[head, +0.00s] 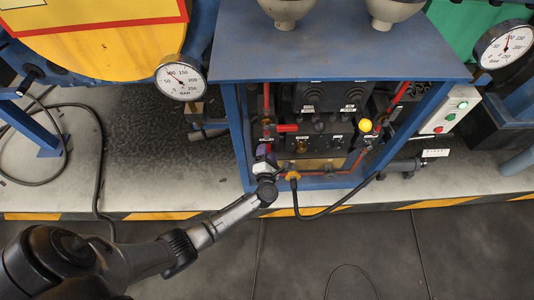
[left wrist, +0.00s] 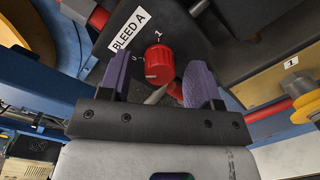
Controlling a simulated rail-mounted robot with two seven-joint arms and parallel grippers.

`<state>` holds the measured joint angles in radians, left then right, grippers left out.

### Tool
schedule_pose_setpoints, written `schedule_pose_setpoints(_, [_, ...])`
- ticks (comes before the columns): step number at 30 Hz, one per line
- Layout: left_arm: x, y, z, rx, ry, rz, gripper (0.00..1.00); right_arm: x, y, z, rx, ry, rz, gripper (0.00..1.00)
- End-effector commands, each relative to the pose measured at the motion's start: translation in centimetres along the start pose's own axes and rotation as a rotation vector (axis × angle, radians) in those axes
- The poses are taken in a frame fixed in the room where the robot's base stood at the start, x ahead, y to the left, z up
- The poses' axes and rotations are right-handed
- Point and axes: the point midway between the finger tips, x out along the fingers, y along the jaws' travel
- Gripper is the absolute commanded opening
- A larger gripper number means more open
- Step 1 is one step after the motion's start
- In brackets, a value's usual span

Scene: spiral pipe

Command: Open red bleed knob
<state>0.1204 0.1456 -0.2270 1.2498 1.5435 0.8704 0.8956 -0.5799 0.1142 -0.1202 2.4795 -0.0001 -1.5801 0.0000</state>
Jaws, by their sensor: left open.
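The red bleed knob (left wrist: 159,63) shows in the left wrist view, on a dark panel beside a white "BLEED A" label (left wrist: 128,31). Small marks 0 and 1 stand near its rim; which one it points to is hard to tell. My left gripper (left wrist: 161,58) is open, with one purple finger on either side of the knob and visible gaps between. In the head view my left gripper (head: 264,153) is at the left side of the blue cabinet's opening, and I cannot make out the knob there. My right gripper is not in view.
The blue cabinet (head: 340,55) frames the opening with red pipes (head: 340,172), a yellow knob (head: 366,125) and dark valve panels. A pressure gauge (head: 181,78) stands to its left. A black hose (head: 320,214) hangs in front. The floor before it is clear.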

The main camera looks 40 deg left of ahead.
Motion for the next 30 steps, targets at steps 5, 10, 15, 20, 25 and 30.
schedule_pose_setpoints(5, [0.0,0.0,0.0,0.0,0.0,0.0,0.48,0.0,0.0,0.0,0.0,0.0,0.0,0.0])
schedule_pose_setpoints(10, [0.0,0.0,0.0,0.0,0.0,0.0,0.32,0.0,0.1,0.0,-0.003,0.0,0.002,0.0])
schedule_pose_setpoints(15, [0.0,0.0,0.0,0.0,0.0,0.0,0.15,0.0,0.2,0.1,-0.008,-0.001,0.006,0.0])
schedule_pose_setpoints(20, [0.0,0.0,0.0,0.002,0.0,0.0,0.09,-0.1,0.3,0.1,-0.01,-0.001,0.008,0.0])
schedule_pose_setpoints(25, [0.0,0.1,0.1,0.032,0.004,-0.003,0.09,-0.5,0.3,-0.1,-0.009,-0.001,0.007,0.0])
schedule_pose_setpoints(30, [-0.1,0.2,0.2,0.122,0.008,-0.01,0.09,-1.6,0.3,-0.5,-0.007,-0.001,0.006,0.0])
